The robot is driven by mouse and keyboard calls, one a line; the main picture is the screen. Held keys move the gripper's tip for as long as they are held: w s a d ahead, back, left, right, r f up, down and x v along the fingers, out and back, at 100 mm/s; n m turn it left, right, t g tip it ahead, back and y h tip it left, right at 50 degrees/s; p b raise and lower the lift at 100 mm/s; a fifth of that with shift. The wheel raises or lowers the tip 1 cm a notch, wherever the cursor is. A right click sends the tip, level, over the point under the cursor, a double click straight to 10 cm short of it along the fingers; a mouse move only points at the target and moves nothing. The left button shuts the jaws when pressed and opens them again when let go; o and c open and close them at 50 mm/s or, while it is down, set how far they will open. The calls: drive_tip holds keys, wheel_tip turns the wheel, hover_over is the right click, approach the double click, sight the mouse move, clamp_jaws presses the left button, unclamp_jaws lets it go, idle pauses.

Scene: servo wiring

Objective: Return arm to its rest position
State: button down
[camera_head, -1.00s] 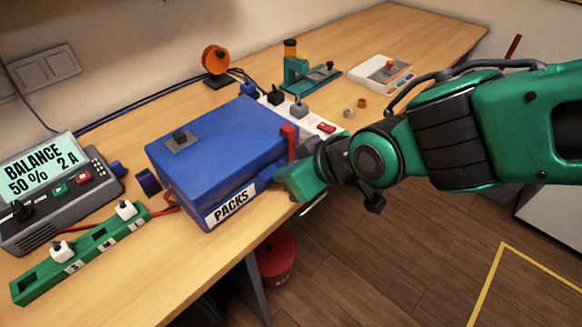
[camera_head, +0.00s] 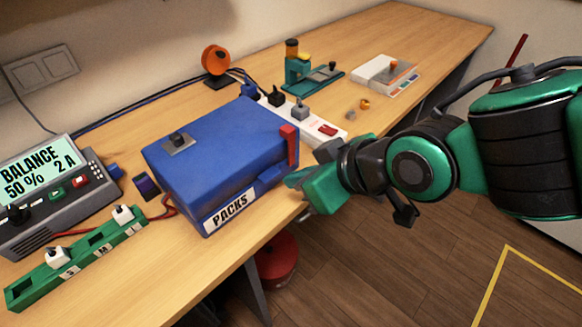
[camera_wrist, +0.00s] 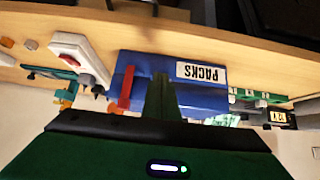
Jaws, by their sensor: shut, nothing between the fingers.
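My green and black arm reaches in from the right in the head view. My gripper (camera_head: 295,181) is at the right front corner of the blue box labelled PACKS (camera_head: 217,150), near the table's front edge. In the wrist view my gripper (camera_wrist: 163,80) shows as a single green shape in front of the blue box (camera_wrist: 205,93), with its fingers together. I see nothing held. The box lid is down, and a red upright piece (camera_head: 289,146) stands at its right side. I cannot tell whether the fingertips touch the box.
The charger reading BALANCE (camera_head: 45,200) and a green strip with white plugs (camera_head: 75,262) are at the left. A white power strip (camera_head: 325,131) is behind the box. A red bin (camera_head: 279,262) stands under the table (camera_head: 160,290). The floor at the right is open.

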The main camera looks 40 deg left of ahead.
drive_tip(key=w+d+f+m+t+h, duration=0.15)
drive_tip(key=w+d+m, duration=0.3)
drive_tip(key=d, duration=0.85)
drive_tip(key=w+d+f+m+h, duration=0.1)
drive_tip(key=w+d+m+h, duration=0.35)
drive_tip(key=d, duration=0.85)
drive_tip(key=w+d+f+m+t+h, duration=0.1)
drive_tip(key=w+d+m, duration=0.1)
drive_tip(key=w+d, duration=0.8)
drive_tip(key=s+d+m+g+h, duration=0.1)
drive_tip(key=s+d+m, duration=0.3)
drive_tip(key=d, duration=0.5)
drive_tip(key=s+d+m+g+h, duration=0.1)
drive_tip(key=s+d+m, duration=0.1)
drive_tip(key=s+d, duration=0.5)
drive_tip(key=s+d+r+m+g, duration=0.1)
drive_tip(key=s+d+m+g, duration=0.1)
drive_tip(key=s+d+m, duration=0.3)
drive_tip(key=s+d, duration=0.3)
drive_tip(key=d, duration=0.2)
drive_tip(key=shift+s+r+m+y, duration=0.2)
drive_tip(key=shift+s+m+y, duration=0.1)
drive_tip(key=shift+s, duration=0.05)
drive_tip(key=shift+w, duration=0.1)
